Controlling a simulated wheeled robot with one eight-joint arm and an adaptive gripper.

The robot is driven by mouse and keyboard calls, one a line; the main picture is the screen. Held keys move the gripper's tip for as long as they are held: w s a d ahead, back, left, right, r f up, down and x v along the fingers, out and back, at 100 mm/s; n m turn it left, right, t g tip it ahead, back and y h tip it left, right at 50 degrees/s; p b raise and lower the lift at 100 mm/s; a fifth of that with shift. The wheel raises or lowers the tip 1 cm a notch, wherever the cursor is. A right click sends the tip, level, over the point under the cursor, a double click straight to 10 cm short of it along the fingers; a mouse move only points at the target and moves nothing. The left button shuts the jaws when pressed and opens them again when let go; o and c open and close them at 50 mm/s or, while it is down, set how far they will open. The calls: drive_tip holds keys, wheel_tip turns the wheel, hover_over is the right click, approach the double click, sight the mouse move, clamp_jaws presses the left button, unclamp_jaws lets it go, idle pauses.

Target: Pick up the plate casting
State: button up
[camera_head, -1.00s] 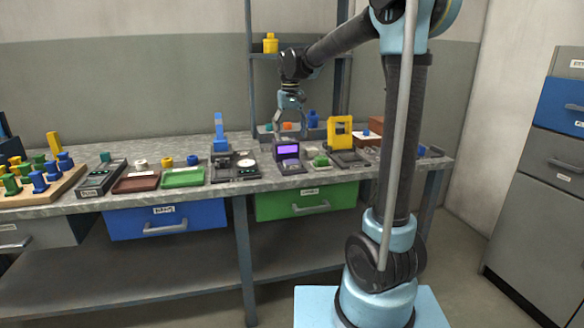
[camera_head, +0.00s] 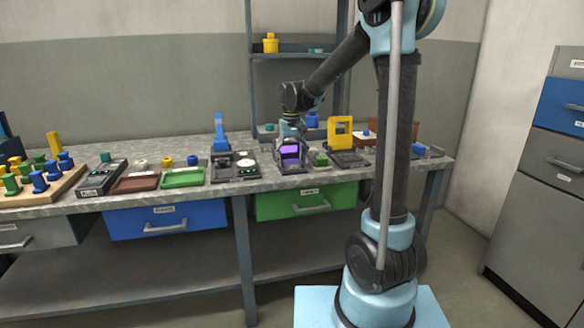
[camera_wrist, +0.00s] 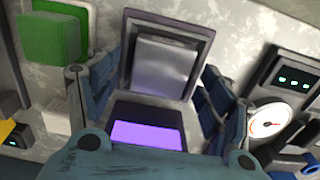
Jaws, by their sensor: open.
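A flat grey plate (camera_wrist: 165,70), which looks like the plate casting, lies in the dark frame of a device with a purple screen (camera_wrist: 148,135). In the head view this device (camera_head: 291,153) stands on the bench; the plate cannot be made out there. My gripper (camera_wrist: 155,92) is open and empty in the wrist view, with one blue finger on each side of the device and plate. No contact with the plate shows. In the head view my gripper (camera_head: 289,140) is low over the device, its fingertips partly hidden.
A green block (camera_wrist: 55,35) is left of the gripper in the wrist view. A dark unit with a round dial (camera_wrist: 268,122) is close on the right. A yellow frame fixture (camera_head: 340,132) and a blue upright stand (camera_head: 220,132) rise from the bench.

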drive_tip(key=c, duration=1.3)
